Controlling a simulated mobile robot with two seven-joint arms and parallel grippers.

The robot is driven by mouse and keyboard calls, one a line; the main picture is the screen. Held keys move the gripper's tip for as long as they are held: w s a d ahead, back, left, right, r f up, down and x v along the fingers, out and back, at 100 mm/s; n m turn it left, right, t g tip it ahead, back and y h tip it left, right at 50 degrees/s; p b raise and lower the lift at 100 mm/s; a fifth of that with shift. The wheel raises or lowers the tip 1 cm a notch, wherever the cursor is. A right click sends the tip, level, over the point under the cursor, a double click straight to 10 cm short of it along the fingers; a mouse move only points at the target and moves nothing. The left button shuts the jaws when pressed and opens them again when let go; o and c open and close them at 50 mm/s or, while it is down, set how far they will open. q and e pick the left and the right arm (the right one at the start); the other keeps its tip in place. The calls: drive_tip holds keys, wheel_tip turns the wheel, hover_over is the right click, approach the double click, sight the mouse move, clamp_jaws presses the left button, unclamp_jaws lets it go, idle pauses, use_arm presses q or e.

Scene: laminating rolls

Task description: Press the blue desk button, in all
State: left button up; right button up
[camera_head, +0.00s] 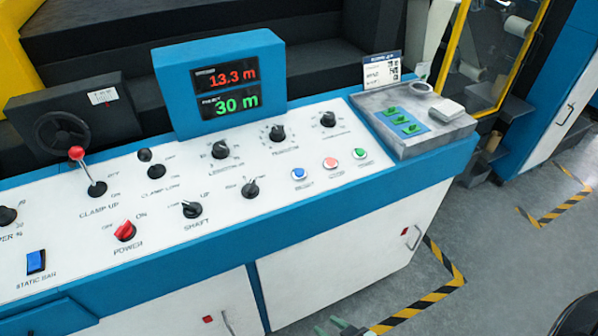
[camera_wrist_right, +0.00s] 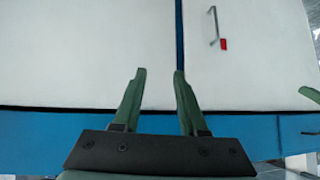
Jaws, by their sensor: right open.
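The blue button (camera_head: 298,173) is a small round button on the white sloped desk panel. It is the leftmost of a row with a red button (camera_head: 330,163) and a green button (camera_head: 360,153). My right gripper (camera_head: 338,328) shows only as green fingertips at the bottom edge of the head view. It is below the desk, in front of the white cabinet, well apart from the blue button. In the right wrist view its two green fingers (camera_wrist_right: 158,72) are apart with nothing between them. My left gripper is not recognisable in either view.
Knobs and a red-topped lever (camera_head: 77,154) stand up from the panel (camera_head: 265,215). A display box (camera_head: 218,82) rises behind it. A grey tray (camera_head: 425,135) with green pieces is at the right end. The desk's blue front edge (camera_head: 290,250) overhangs the cabinet doors.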

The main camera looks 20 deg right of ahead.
clamp_jaws()
idle(1.3)
